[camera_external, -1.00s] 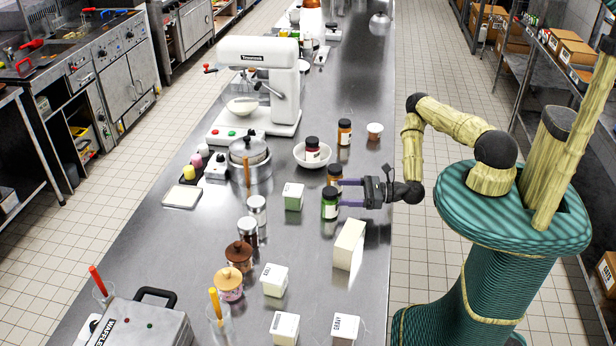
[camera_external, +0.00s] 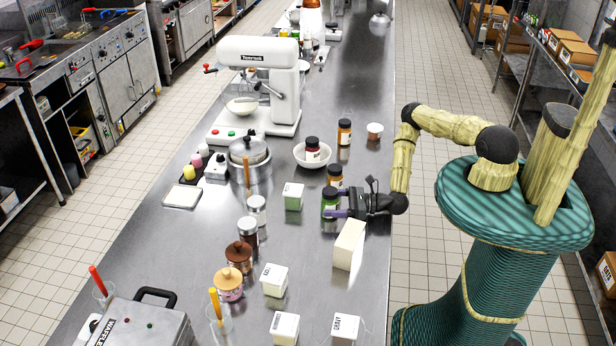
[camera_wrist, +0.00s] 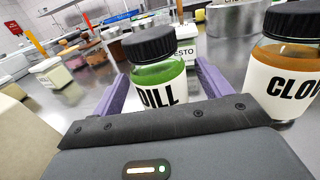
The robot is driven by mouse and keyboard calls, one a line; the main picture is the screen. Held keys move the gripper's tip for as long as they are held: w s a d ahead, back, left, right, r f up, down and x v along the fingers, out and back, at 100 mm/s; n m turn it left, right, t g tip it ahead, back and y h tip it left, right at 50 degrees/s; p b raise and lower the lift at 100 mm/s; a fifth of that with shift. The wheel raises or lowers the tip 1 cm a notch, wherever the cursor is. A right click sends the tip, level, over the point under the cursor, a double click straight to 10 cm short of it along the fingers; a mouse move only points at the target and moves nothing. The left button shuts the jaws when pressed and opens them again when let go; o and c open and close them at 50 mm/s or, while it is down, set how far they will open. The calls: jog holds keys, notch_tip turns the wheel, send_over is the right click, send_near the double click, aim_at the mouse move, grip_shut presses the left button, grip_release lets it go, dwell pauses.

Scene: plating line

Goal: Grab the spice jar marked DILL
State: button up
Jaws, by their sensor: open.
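The DILL jar (camera_wrist: 160,82) has a black lid, green contents and a white label reading DILL. It stands upright on the steel counter and shows in the external view as a green jar (camera_external: 329,203). My gripper (camera_external: 335,199) is low over the counter with its purple fingers open. In the wrist view the jar stands between the two fingers (camera_wrist: 160,85), one on each side. I cannot tell whether either finger touches it. A jar with orange-brown contents and a label starting CLO (camera_wrist: 286,84) stands right beside the right finger; it is behind the DILL jar in the external view (camera_external: 335,174).
A white box (camera_external: 349,246) stands close in front of my gripper. A PESTO box (camera_external: 293,196) is left of the DILL jar. A white bowl (camera_external: 300,160) holding a jar and an orange jar (camera_external: 344,133) stand farther back. Bare counter lies left of the white box.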

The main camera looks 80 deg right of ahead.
jog(key=shift+w+a, duration=0.2)
jog(key=shift+w, duration=1.25)
jog(key=c, duration=1.2)
jog(key=shift+r, duration=0.15)
notch_tip(320, 180, up, 10)
jog(key=shift+f, duration=0.1)
